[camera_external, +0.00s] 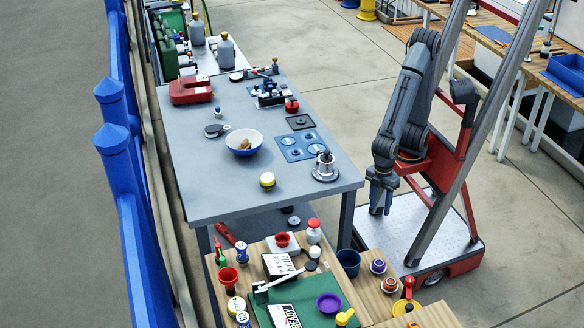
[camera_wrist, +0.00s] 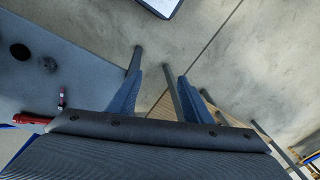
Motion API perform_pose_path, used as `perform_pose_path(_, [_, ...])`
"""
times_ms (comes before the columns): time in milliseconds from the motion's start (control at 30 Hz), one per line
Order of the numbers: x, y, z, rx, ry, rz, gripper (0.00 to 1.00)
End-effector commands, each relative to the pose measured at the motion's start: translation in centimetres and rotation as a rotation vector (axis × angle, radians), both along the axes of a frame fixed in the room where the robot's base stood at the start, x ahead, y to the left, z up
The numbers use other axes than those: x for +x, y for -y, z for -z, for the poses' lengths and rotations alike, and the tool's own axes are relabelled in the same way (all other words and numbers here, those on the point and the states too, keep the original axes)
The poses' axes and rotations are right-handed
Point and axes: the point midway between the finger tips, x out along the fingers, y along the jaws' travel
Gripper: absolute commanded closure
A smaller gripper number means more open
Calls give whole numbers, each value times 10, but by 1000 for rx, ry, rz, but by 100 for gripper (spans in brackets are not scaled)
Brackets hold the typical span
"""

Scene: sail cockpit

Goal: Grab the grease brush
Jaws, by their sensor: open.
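I cannot pick out the grease brush for certain. A long thin tool with a pale handle and a dark end (camera_external: 284,280) lies on the wooden table at the front, across a green mat; it may be a brush, but it is too small to tell. My gripper (camera_external: 380,208) hangs pointing down to the right of the grey table, well apart from that tool. In the wrist view my gripper (camera_wrist: 158,95) shows two blue fingers spread apart, with only floor and a bit of wood visible between and beyond them.
The wooden table (camera_external: 360,300) is crowded with small cups and bottles. Blue posts (camera_external: 122,160) line the left.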

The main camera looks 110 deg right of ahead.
Motion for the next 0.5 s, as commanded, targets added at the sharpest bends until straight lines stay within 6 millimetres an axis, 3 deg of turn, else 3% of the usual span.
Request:
perform_pose_path(33, [2, -12, -29, 29, 5, 47, 55])
perform_pose_path(200, [16, -51, -94, 131, 6, 228, 55])
perform_pose_path(367, [35, -79, -148, 214, 0, 368, 55])
perform_pose_path(500, [64, -94, -189, 273, 5, 460, 55])
